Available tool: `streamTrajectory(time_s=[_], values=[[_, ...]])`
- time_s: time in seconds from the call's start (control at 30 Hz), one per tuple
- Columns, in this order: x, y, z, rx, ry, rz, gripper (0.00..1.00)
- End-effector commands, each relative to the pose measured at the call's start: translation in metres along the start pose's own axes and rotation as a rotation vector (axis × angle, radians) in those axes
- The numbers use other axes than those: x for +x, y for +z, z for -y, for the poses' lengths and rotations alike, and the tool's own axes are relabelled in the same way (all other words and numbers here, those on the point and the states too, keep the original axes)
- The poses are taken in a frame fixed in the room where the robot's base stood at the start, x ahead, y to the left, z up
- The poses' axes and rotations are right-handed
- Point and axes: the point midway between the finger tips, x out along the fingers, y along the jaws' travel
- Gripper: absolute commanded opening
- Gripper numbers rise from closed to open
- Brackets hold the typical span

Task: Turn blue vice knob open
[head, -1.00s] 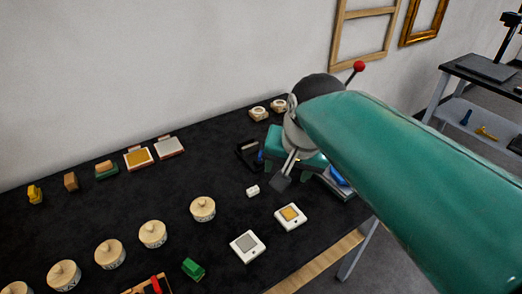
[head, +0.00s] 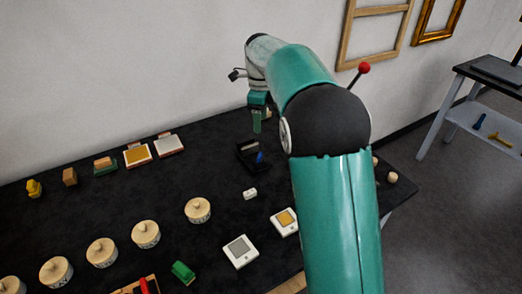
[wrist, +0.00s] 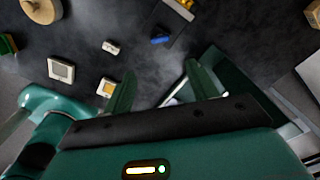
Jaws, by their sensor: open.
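My gripper (head: 258,126) hangs fingers down near the far edge of the black table in the head view. In the wrist view the gripper (wrist: 160,71) is open, its two green fingers apart. A small blue piece (head: 260,157) is at the black tray in the head view; it also shows beyond the fingertips in the wrist view (wrist: 160,40). I cannot tell whether it is the vice knob. No vice can be made out clearly; my arm hides part of the table's right side. A pale object (wrist: 175,98) between the fingers is mostly hidden.
The black tray (head: 243,161) stands near a white block (head: 250,194). Two square white pieces (head: 240,252) lie in front. Several round wooden-lidded pots (head: 198,210) line the left. A grey side table (head: 484,75) stands at right.

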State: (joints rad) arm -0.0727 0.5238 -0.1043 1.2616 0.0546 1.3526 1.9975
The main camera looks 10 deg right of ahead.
Motion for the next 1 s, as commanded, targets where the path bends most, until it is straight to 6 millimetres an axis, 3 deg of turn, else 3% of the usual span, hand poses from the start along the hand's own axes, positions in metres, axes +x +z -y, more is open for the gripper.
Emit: streamTrajectory(time_s=[0.27, 0.8, 1.0], values=[[0.02, 0.004, 0.002, 0.036, 0.008, -0.005, 0.58], [0.121, 0.002, 0.002, 0.034, 0.007, -0.006, 0.58], [0.14, 0.002, 0.003, 0.033, 0.006, -0.004, 0.58]])
